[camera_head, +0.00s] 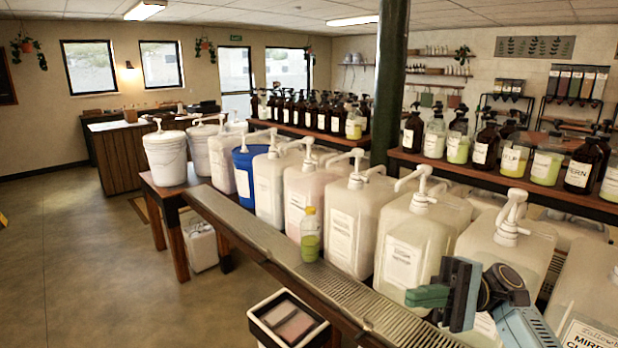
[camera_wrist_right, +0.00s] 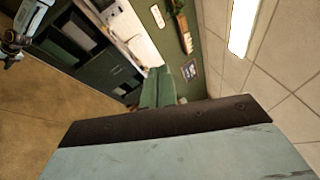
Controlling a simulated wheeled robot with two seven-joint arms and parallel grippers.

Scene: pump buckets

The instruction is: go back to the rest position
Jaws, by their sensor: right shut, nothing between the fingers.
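My right gripper (camera_head: 430,296) shows at the lower right of the head view, with green fingertips and a grey-blue body. It is shut and empty. It is in front of the large pale pump containers, and I cannot tell how near it is to them. In the right wrist view, green finger pads (camera_wrist_right: 160,88) show beyond the dark and pale-blue gripper body. My left gripper is not in view.
Several pump containers (camera_head: 406,240) stand behind a slatted drip tray (camera_head: 345,290) on a wooden bench. A small green bottle (camera_head: 310,236) stands on the tray. A black-rimmed box (camera_head: 289,318) is at lower centre. The floor (camera_head: 80,260) at left is clear.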

